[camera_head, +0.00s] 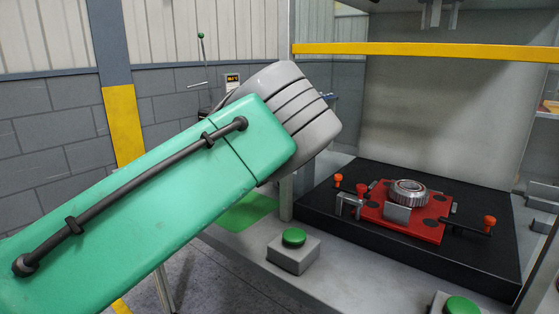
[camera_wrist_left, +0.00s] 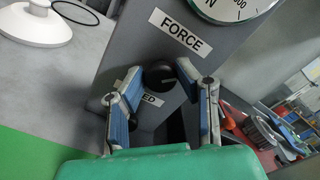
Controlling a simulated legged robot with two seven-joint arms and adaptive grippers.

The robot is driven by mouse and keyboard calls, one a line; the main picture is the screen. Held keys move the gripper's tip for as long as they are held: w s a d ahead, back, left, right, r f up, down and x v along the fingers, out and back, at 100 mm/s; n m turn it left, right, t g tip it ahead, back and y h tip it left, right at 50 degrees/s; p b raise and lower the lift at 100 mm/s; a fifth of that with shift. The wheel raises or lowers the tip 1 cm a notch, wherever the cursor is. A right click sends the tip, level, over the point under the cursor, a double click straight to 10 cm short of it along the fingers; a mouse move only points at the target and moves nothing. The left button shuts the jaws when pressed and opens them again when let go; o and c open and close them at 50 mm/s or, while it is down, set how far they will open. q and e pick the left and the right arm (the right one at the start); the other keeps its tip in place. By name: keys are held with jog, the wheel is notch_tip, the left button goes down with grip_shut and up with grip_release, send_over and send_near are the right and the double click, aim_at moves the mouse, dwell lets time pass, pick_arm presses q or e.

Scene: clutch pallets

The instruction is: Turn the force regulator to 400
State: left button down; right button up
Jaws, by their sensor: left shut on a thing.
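The force regulator is a round black knob (camera_wrist_left: 158,73) under the "FORCE" label (camera_wrist_left: 181,33) on a grey panel, seen in the left wrist view. My left gripper (camera_wrist_left: 156,84) has its blue-padded fingers on both sides of the knob and is shut on it. A white gauge (camera_wrist_left: 232,8) marked "N" is cut off at the top edge, and its needle reading cannot be told. A lower label ending in "ED" (camera_wrist_left: 152,100) is partly hidden by a finger. In the head view my left arm hides the gripper and knob. My right gripper is not in view.
A red fixture plate (camera_head: 415,226) with a metal clutch part (camera_head: 408,192) sits on a black base (camera_head: 462,253). A green button box (camera_head: 293,253) stands in front. A yellow bar (camera_head: 430,50) crosses above. A second green button (camera_head: 462,305) is lower right.

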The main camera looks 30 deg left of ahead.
pick_arm(q)
jog(key=shift+s+d+f, duration=0.1)
jog(key=shift+s+f, duration=0.05)
jog(key=shift+f, duration=0.4)
jog(key=c, duration=1.2)
grip_release()
jog(key=shift+r, duration=0.2)
jog(key=s, duration=0.8)
jog(key=s+a, duration=0.1)
jog(key=s, duration=0.2)
jog(key=shift+s, duration=0.4)
jog(key=shift+f, duration=0.1)
